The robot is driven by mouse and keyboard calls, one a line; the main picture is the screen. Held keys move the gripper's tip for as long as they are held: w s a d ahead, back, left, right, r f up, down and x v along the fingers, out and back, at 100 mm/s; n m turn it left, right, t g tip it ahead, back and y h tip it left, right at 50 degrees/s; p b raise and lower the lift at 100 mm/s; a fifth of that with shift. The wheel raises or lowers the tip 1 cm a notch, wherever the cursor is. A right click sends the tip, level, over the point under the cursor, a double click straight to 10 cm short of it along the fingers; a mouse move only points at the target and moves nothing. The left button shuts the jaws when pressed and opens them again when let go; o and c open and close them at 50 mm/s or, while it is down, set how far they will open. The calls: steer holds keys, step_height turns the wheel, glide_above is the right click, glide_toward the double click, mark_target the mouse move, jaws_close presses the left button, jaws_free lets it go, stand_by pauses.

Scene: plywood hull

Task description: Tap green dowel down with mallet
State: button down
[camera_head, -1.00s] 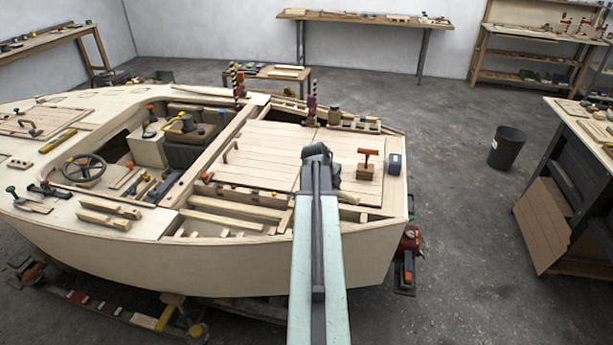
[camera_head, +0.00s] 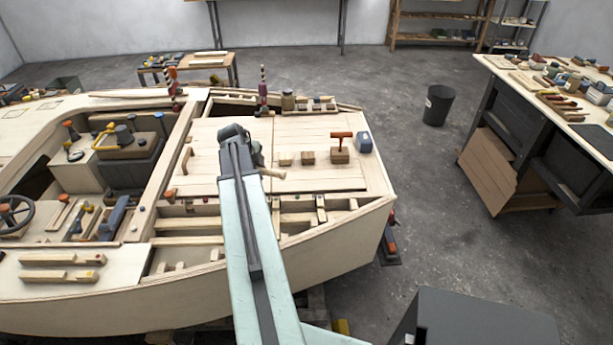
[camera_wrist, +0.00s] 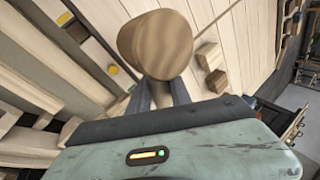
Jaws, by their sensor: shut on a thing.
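My gripper (camera_head: 256,156) is above the right-hand plank deck of the plywood hull, partly hidden by my arm in the head view. A pale wooden piece (camera_head: 272,173), apparently part of the mallet, sticks out to the right of it. In the wrist view my gripper (camera_wrist: 157,92) is shut on the mallet, whose round brown wooden end (camera_wrist: 158,45) fills the space beyond the fingers. I cannot make out the green dowel in either view; a yellow-ended peg (camera_wrist: 112,70) shows left of the mallet in the wrist view.
Two small wooden blocks (camera_head: 308,157) and a block with a red T-handle (camera_head: 340,150) stand on the deck, beside a blue-grey box (camera_head: 364,142). Open framed bays (camera_head: 190,240) lie at the near edge. A workbench (camera_head: 560,100) and black bin (camera_head: 437,105) stand right.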

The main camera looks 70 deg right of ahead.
steer(key=s+a+r+m+g+y+p, duration=0.1)
steer(key=s+r+m+g+p, duration=0.2)
steer(key=s, duration=0.7)
steer(key=s+a+r+m+y+p, duration=0.15)
steer(key=s+m, duration=0.25)
steer(key=s, duration=0.5)
steer(key=shift+h, duration=0.45)
steer(key=f+b, duration=0.5)
steer(key=shift+s, duration=0.2)
step_height(320, 180, down, 6)
steer(key=b, duration=0.7)
steer(key=shift+f, duration=0.25)
step_height(320, 180, up, 2)
steer(key=shift+a+r+p, duration=0.1)
steer(key=shift+p, duration=1)
step_height(320, 180, up, 4)
steer(key=p, duration=0.4)
steer(key=shift+r, duration=0.1)
steer(key=shift+w, duration=0.1)
